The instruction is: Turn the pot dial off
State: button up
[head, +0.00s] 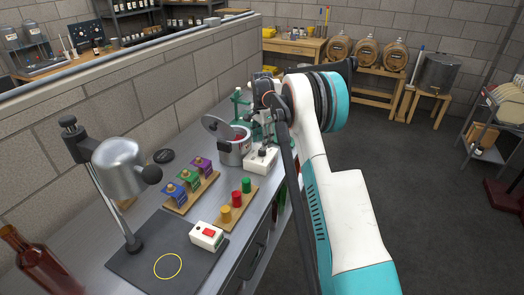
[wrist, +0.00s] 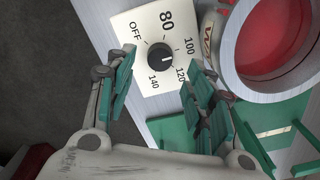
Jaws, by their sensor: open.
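The pot dial is a round black knob (wrist: 161,56) on a white plate (wrist: 127,27) marked OFF, 80, 100, 120 and 140. Its pale mark seems to point right, toward the 100 and 120 side; the exact setting is hard to tell. In the head view the white dial box (head: 261,160) stands beside the grey pot (head: 234,153), whose lid is tilted up. My gripper (wrist: 165,72) is open and empty, its green-padded fingers either side of the knob in the wrist picture, apparently without contact. The head view shows it (head: 270,112) above and behind the box, partly hidden by my arm.
The pot's red contents (wrist: 268,38) show close on the right in the wrist view. Green racks (wrist: 285,138) stand near the fingers. Coloured blocks (head: 189,184), colored cylinders (head: 236,199), a red-switch box (head: 207,235) and a lamp-like stand (head: 121,175) occupy the nearer bench.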

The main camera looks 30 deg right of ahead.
aim_at(262, 152)
jog(key=shift+f+b, duration=0.4)
jog(key=shift+f, duration=1.9)
jog(key=c, duration=1.1)
